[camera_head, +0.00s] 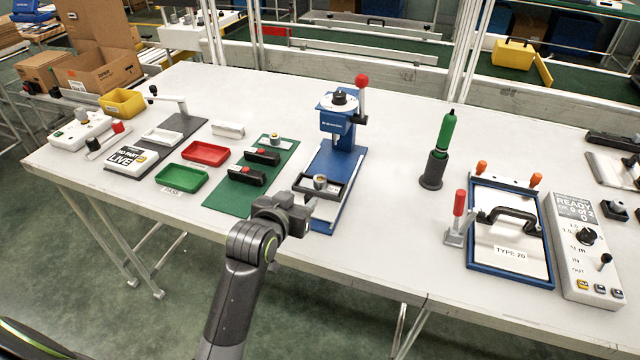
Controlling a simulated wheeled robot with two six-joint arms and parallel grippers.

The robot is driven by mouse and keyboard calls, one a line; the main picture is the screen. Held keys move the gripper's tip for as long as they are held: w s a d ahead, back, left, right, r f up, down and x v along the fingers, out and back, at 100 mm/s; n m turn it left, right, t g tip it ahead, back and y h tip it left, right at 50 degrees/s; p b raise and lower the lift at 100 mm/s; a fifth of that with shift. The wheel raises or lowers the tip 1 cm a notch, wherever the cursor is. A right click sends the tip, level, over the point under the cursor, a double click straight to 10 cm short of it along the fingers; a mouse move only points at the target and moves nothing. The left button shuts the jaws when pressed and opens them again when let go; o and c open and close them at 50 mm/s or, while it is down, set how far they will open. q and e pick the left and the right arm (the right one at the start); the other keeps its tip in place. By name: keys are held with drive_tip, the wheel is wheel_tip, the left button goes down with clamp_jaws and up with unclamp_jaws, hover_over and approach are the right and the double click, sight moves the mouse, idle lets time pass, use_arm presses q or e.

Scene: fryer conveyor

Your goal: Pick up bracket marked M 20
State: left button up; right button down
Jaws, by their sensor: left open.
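My left gripper (298,212) is open, above the table's front edge at the front right corner of the green mat. Its jaws overlap the near end of the blue press base in the picture, and I cannot tell whether they touch anything. No marking "M 20" is readable. I cannot tell whether either is the bracket. A small metal-topped piece (275,140) stands at the mat's far end. My right gripper is not in view.
A blue press (338,122) with a red-knobbed lever stands right of the mat. Red (205,154) and green (180,179) trays lie left. A green-handled tool (438,152) stands upright right. Farther right are a "TYPE 20" fixture (512,277) and a control box (583,250). The front centre is clear.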

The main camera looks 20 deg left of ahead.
sight(310, 195)
use_arm(q)
drive_tip(key=x, duration=0.8)
drive_tip(key=shift+w+a+f+p, duration=0.1)
drive_tip(key=shift+w+p, duration=0.3)
drive_tip(key=shift+w, duration=0.2)
drive_tip(key=shift+x, duration=2)
drive_tip(key=shift+a, duration=0.1)
drive_tip(key=c, duration=0.9)
drive_tip(key=shift+c, duration=0.7)
